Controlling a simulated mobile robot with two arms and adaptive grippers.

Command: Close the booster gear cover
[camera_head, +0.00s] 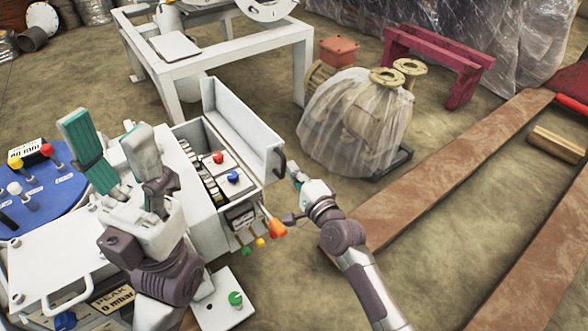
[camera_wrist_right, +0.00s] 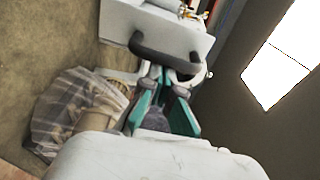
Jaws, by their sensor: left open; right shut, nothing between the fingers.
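The booster gear cover (camera_head: 240,125) is a white lid standing upright, open, along the far side of the white box (camera_head: 207,222). Its dark handle (camera_head: 280,163) is at the cover's right end and also shows in the right wrist view (camera_wrist_right: 165,62). My right gripper (camera_head: 294,174) is just right of the handle.
Inside the open box are a red knob (camera_head: 218,158) and a blue knob (camera_head: 233,177). Coloured levers (camera_head: 262,241) stick out at its front. A blue round panel (camera_head: 42,200) stands at left. A plastic-wrapped machine (camera_head: 350,125) stands on the floor beyond my right gripper.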

